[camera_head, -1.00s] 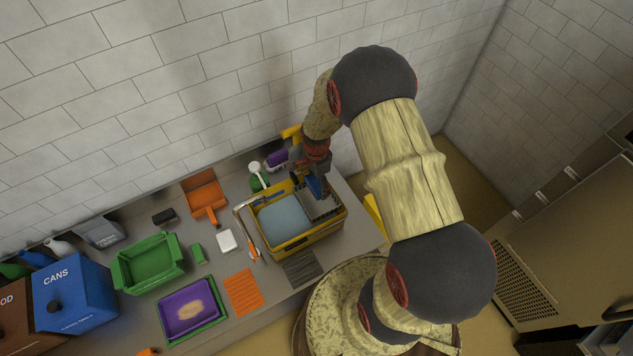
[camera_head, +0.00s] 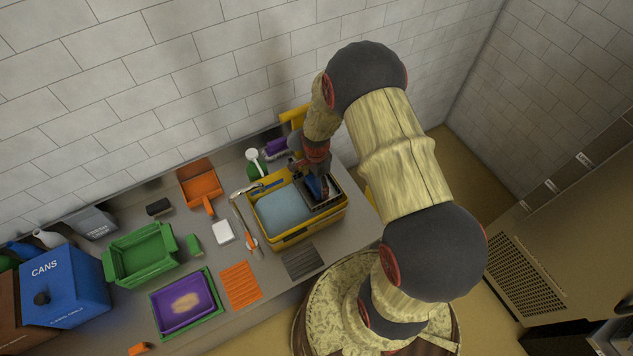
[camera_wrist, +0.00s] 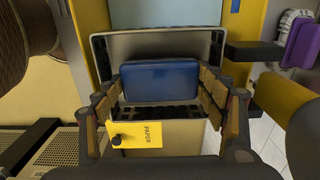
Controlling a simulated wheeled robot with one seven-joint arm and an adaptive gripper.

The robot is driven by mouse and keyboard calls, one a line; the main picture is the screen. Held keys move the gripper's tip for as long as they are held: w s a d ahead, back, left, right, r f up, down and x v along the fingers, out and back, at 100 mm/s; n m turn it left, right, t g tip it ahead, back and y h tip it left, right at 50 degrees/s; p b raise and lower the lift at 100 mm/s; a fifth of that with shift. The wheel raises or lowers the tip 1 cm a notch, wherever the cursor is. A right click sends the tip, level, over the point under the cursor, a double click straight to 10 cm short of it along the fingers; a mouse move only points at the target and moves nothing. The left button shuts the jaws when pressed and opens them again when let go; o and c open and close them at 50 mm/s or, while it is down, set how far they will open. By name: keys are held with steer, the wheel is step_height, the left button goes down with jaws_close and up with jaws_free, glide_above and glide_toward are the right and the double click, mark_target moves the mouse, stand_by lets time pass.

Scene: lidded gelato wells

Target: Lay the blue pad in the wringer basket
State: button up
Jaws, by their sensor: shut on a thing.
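The blue pad (camera_wrist: 160,82) is held between the two fingers of my gripper (camera_wrist: 160,92), which is shut on its left and right ends. In the head view the pad (camera_head: 321,188) shows as a small dark blue piece under my gripper. The wringer basket (camera_wrist: 160,42) is a grey tray with a dark rim, at the right end of the yellow bucket (camera_head: 300,238). The pad lies within the basket's outline in the wrist view. I cannot tell whether it touches the basket floor. My arm hides part of the basket.
Light blue water (camera_head: 284,211) fills the bucket's left part. A purple brush (camera_head: 276,146) and a green-and-white brush (camera_head: 254,160) stand behind. A dark ribbed mat (camera_head: 301,261) lies in front.

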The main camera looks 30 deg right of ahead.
mark_target(316, 183)
steer(key=shift+f, duration=0.35)
stand_by(0.5)
steer(key=o, duration=1.1)
steer(key=shift+o, duration=0.2)
step_height(316, 183, up, 12)
stand_by(0.3)
